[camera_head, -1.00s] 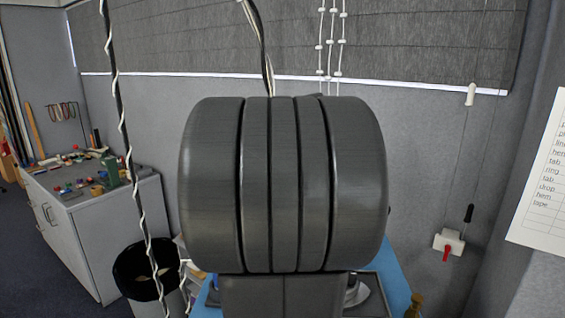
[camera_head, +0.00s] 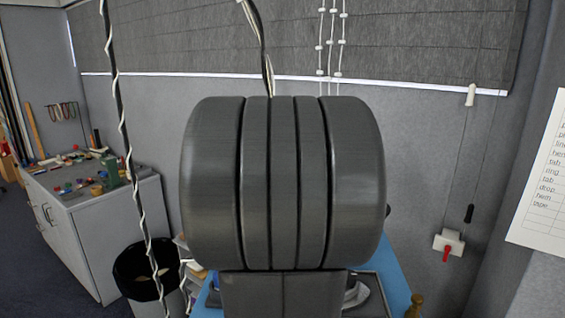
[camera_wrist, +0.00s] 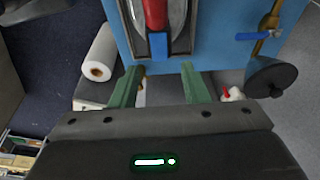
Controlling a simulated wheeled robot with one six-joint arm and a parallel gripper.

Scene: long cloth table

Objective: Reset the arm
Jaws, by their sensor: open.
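My gripper (camera_wrist: 160,87) shows in the wrist view as two green fingers set well apart, open with nothing held between them. Beyond the fingertips is a blue surface (camera_wrist: 215,50) with a silver and red object (camera_wrist: 155,15) on it. In the head view my own dark arm fills the middle and hides most of the table. Only strips of the blue surface (camera_head: 396,285) show beside it, and the gripper is hidden there.
A white roll (camera_wrist: 99,55) lies left of the fingers, and a black funnel-shaped object (camera_wrist: 271,76) is at the right. In the head view a grey cabinet (camera_head: 105,230) with small items and a black bin (camera_head: 135,268) stand left. A wooden peg-like object (camera_head: 416,303) is at lower right.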

